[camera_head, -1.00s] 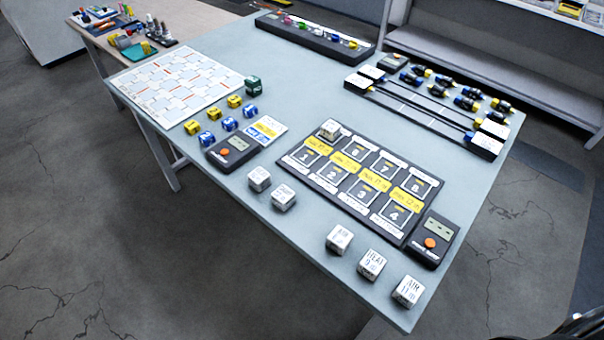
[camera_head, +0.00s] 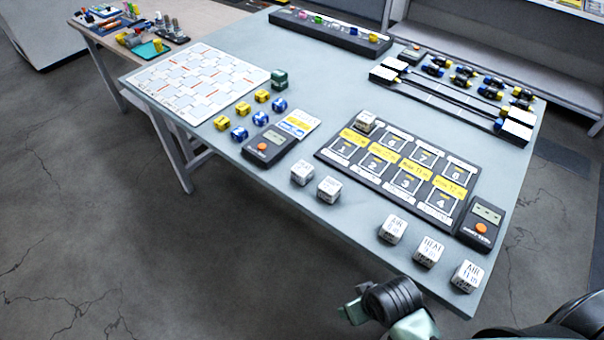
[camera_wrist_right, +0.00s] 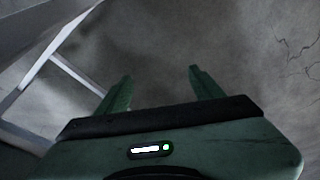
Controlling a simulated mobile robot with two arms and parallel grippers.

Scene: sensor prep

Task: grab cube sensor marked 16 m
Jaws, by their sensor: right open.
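White cube sensors stand near the front edge of the table. Two are left of centre, a left cube (camera_head: 302,173) and one beside it (camera_head: 329,189). Three more form a row at the right: one marked AIR (camera_head: 393,229), one marked HEAT (camera_head: 429,251) and another marked AIR (camera_head: 467,275). Another light cube (camera_head: 366,121) sits on the numbered board's upper left slot. I cannot clearly read 16 m on any cube. My right gripper (camera_head: 352,311) is off the table's front edge, below the cubes. The right wrist view shows its fingers (camera_wrist_right: 160,74) apart and empty over floor. My left gripper is out of view.
The dark numbered board (camera_head: 330,158) has a meter (camera_head: 482,222) at its right. Another meter (camera_head: 270,145), blue and yellow cubes and a white grid board (camera_head: 195,78) lie left. Table frame legs (camera_wrist_right: 75,68) show in the wrist view. Floor in front is clear.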

